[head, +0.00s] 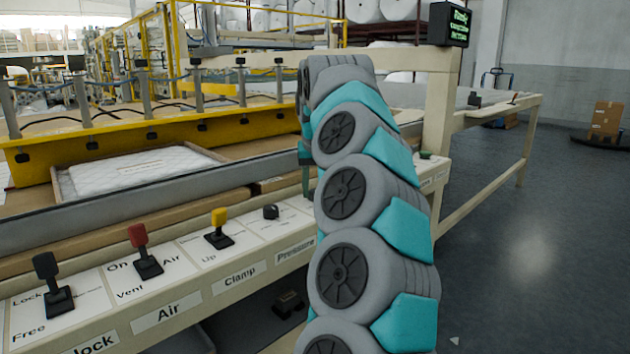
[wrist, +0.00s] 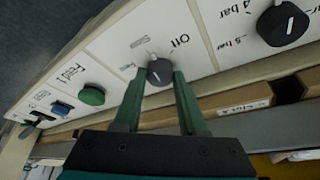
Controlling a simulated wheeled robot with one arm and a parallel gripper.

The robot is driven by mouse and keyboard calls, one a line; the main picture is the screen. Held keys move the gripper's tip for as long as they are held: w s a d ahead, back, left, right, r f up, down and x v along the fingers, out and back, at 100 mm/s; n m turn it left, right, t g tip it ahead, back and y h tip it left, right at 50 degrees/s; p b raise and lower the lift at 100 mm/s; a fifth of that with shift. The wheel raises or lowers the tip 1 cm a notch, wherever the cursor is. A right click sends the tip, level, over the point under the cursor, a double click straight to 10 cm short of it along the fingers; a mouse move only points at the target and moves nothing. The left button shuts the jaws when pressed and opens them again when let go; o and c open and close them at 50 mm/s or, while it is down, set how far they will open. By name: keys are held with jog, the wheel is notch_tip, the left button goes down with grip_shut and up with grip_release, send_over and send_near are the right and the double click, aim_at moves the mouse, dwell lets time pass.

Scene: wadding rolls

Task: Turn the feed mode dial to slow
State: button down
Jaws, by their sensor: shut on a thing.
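The feed mode dial (wrist: 159,72) is a small round black knob with a light pointer mark, on a white panel in the wrist view. The word Off is printed at its upper right, and smaller blurred words sit at its upper left and left. I cannot tell which word the pointer lines up with. My gripper (wrist: 160,77) has its two green fingers on either side of the dial, shut on it. In the head view my arm hides the dial and most of the gripper.
A pressure knob (wrist: 284,25) is right of the dial; a green button (wrist: 91,95) and a blue button (wrist: 61,108) are to its left. Black (head: 54,283), red (head: 145,251) and yellow (head: 219,229) levers line the panel.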

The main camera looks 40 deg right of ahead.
jog(key=shift+n+y+p, duration=0.3)
jog(key=shift+n+p, duration=0.15)
jog(key=shift+n, duration=0.15)
jog(key=shift+c, duration=2.3)
grip_release()
jog(key=shift+r, duration=0.1)
jog(key=v, duration=0.7)
jog(key=shift+s+r, duration=0.2)
jog(key=shift+r, duration=0.05)
